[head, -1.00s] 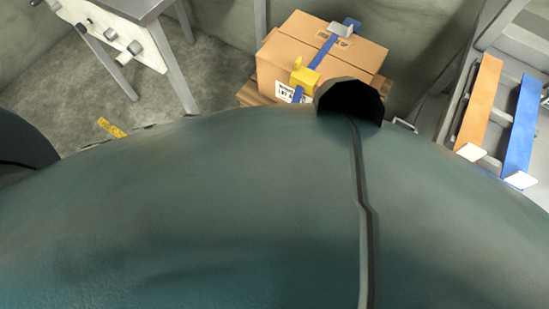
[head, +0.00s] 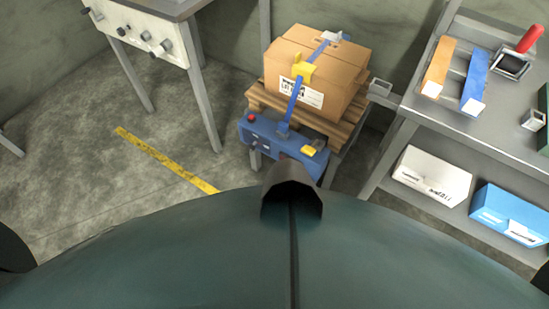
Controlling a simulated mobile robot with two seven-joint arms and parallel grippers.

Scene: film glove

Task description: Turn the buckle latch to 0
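A cardboard box (head: 345,66) with a white label sits on a wooden pallet (head: 362,122) in the upper middle. A blue strap (head: 294,101) runs over the box. A yellow buckle (head: 304,70) sits on the strap at the box's near top edge. The angle of its latch is too small to tell. A grey piece shows on the strap at the far side of the box. Neither of my grippers is in view. My own dark green body fills the bottom of the view, with the box beyond it.
A blue unit (head: 270,136) with a red knob and a yellow part stands below the pallet's near side. A grey shelf (head: 432,104) at right holds orange and blue bars, with white (head: 432,179) and blue boxes (head: 511,212) lower down. A panelled table (head: 135,32) stands upper left.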

